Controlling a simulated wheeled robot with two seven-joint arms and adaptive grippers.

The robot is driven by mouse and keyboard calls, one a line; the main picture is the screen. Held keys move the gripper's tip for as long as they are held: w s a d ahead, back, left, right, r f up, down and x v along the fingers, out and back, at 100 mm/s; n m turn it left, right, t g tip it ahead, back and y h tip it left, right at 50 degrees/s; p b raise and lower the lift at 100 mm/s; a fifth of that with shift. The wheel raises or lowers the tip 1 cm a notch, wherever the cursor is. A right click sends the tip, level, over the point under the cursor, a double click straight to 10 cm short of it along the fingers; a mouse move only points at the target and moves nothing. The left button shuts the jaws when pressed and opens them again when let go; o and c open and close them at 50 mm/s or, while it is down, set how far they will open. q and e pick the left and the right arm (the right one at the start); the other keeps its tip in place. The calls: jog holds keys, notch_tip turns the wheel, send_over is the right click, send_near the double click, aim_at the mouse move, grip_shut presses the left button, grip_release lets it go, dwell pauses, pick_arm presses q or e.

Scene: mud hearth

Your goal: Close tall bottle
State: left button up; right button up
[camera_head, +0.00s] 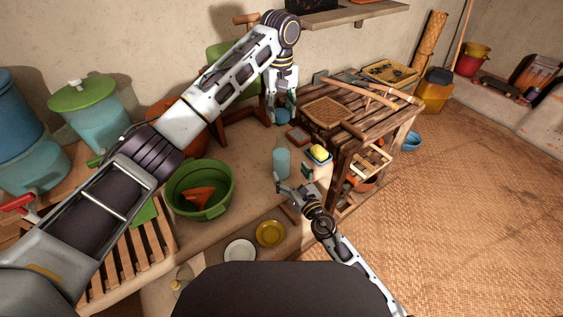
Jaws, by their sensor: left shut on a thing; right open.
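A tall light-blue bottle (281,162) stands upright on the mud ledge, near the middle of the view. My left gripper (281,105) is behind and above the bottle, fingers pointing down. It is shut on a small blue piece (282,116), which looks like a cap but is too small to be sure. The piece is apart from the bottle in the picture. My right gripper (290,187) is open and empty, low in front of the bottle. I cannot tell whether it touches the bottle. The bottle's mouth is too small to make out clearly.
A sponge holder with a yellow sponge (320,153) stands right of the bottle. A wooden table (345,131) with tools is at the right. A green basin (200,190) is at the left, with a white plate (240,249) and a yellow plate (270,233) in front.

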aim_at(281, 122)
jog(key=shift+x, duration=3.7)
jog(key=shift+c, duration=0.2)
jog(key=c, duration=1.5)
pick_arm(q)
jog(key=shift+f, duration=2.5)
jog(key=shift+f, duration=0.15)
jog(key=shift+f, duration=0.75)
jog(key=shift+f, duration=0.55)
